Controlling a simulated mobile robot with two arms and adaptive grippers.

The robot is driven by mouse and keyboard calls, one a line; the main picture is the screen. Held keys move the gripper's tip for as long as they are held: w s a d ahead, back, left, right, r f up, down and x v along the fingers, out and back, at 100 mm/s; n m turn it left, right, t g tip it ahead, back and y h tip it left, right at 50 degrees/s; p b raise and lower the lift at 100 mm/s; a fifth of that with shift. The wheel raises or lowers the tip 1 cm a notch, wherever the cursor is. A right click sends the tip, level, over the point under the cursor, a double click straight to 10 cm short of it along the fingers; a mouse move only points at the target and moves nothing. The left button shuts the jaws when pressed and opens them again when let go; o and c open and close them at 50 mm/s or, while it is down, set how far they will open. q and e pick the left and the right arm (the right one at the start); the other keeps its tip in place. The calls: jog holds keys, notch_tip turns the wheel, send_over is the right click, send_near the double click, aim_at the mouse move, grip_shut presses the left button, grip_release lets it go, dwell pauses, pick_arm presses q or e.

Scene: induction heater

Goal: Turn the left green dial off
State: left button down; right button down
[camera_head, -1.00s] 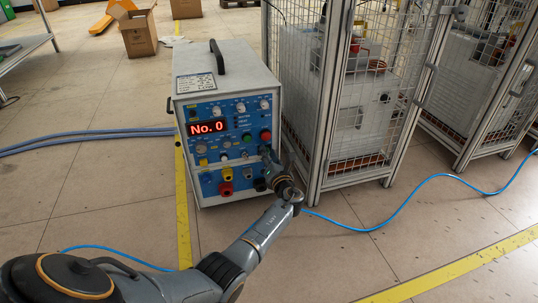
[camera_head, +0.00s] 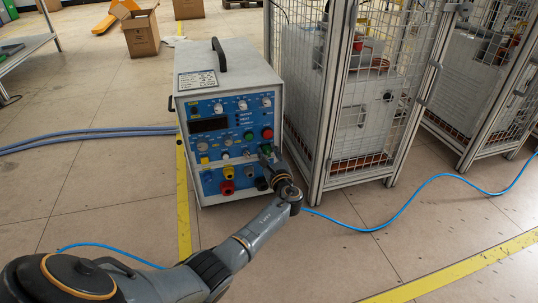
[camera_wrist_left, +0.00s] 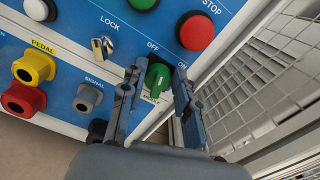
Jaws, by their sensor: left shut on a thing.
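The blue-fronted heater unit (camera_head: 228,120) stands on the floor, and its display (camera_head: 207,125) is dark. The green dial (camera_wrist_left: 157,80) sits at the panel's lower right, between the OFF and ON labels in the left wrist view. My left gripper (camera_head: 267,154) reaches the panel's lower right in the head view. In the wrist view my left gripper (camera_wrist_left: 156,74) has one finger on each side of the dial and is shut on it. The fingers partly hide the dial's sides. My right gripper is not in view.
A red stop button (camera_wrist_left: 195,31) and a key switch (camera_wrist_left: 102,46) are near the dial. Yellow (camera_wrist_left: 34,68) and red (camera_wrist_left: 19,99) connectors lie to the left. A mesh cage (camera_head: 335,100) stands close to the unit's right. Floor in front is open, crossed by a blue cable (camera_head: 400,209).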

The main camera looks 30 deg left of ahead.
pick_arm(q)
jog(key=n, duration=0.2)
jog(key=n+b, duration=0.2)
jog(key=n, duration=0.1)
jog(key=shift+s+a+f+n, duration=0.1)
jog(key=shift+s+f+n, duration=0.05)
jog(key=shift+f+n, duration=0.15)
jog(key=shift+r, duration=0.1)
dwell(0.3)
jog(key=c, duration=1)
grip_release()
jog(key=v, duration=0.7)
jog(key=shift+s+d, duration=0.15)
jog(key=shift+d, duration=0.05)
